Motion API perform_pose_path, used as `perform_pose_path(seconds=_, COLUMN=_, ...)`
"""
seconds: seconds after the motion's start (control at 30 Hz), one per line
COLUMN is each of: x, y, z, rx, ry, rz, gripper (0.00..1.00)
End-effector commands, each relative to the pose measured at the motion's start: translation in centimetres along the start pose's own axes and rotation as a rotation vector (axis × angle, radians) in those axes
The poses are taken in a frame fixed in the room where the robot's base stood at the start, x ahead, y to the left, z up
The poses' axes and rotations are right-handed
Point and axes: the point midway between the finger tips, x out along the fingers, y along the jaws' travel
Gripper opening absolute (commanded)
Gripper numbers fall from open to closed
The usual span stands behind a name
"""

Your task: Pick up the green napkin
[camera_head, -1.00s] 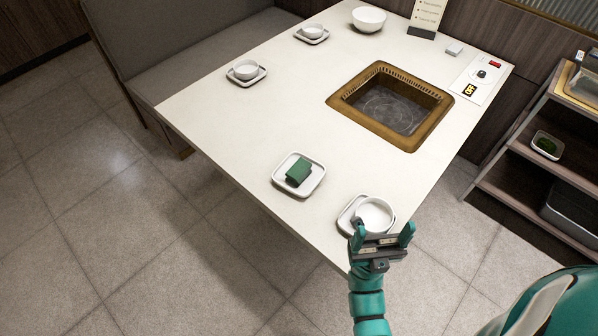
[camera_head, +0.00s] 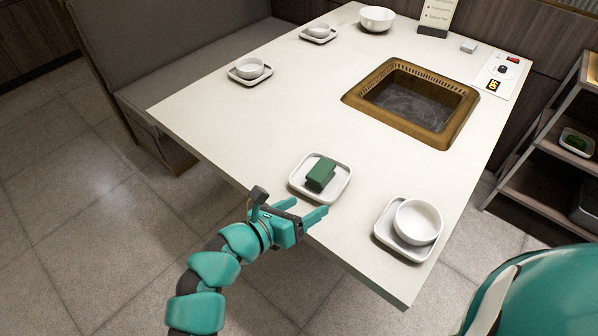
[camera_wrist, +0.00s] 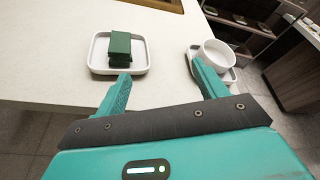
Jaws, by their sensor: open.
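The green napkin (camera_head: 320,174) is a small folded dark green block. It lies on a white square saucer (camera_head: 338,193) near the table's front edge. In the wrist view the napkin (camera_wrist: 120,48) is ahead and to the left, beyond my left fingertip. My gripper (camera_head: 306,209) is open and empty at the table's edge, just in front of the saucer. In the wrist view the fingers (camera_wrist: 160,72) are spread wide, and the napkin is not between them.
A white bowl (camera_head: 417,220) on a square saucer stands right of the napkin. A brass-framed grill well (camera_head: 410,104) is set in the table (camera_head: 240,130). Cups (camera_head: 250,68) on saucers and a larger bowl (camera_head: 377,18) stand farther back. Shelves are at right.

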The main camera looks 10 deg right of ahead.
Motion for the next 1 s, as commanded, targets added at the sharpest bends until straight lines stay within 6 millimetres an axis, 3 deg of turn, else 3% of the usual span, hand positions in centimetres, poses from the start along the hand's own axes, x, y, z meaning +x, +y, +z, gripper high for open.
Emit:
perform_pose_path(seconds=0.2, x=0.1, y=3.8, z=0.1, rx=0.288, ry=0.034, rz=0.172, gripper=0.71)
perform_pose_path(seconds=0.47, x=0.6, y=4.3, z=0.7, rx=0.404, ry=0.025, rz=0.19, gripper=0.71)
perform_pose_path(seconds=1.0, x=8.2, y=5.6, z=0.9, rx=0.402, ry=0.024, rz=0.185, gripper=0.71)
